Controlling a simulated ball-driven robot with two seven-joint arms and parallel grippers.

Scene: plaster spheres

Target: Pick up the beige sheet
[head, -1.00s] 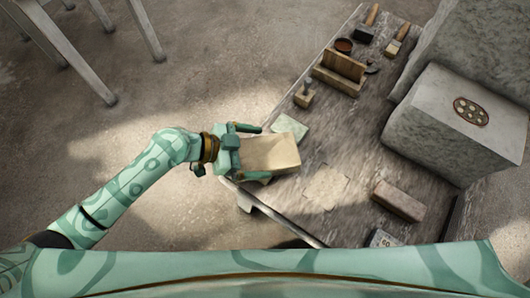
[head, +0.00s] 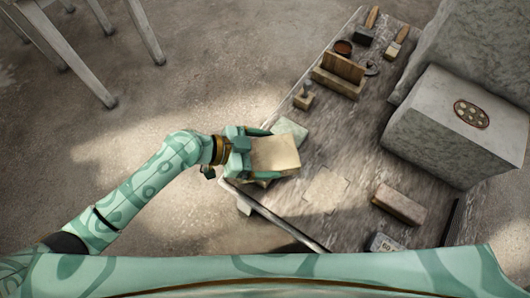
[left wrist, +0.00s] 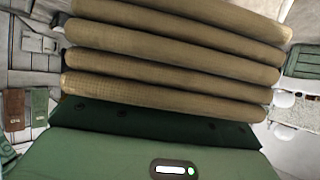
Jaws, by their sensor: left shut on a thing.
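The beige sheet (head: 277,153) is a thick folded bundle at the near left corner of the worktable. In the left wrist view its several rounded folds (left wrist: 175,52) lie stacked just beyond the green gripper body. My left gripper (head: 266,154) is shut on the sheet, with its fingers at opposite sides. The head view does not show clearly whether the sheet touches the tabletop. My right gripper is not in view.
The worktable (head: 335,150) has a pale green piece (head: 290,132) close behind the sheet and a pale flat patch (head: 326,190) to its right. A brown block (head: 399,204) lies farther right. A large grey block (head: 450,125) fills the right side.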

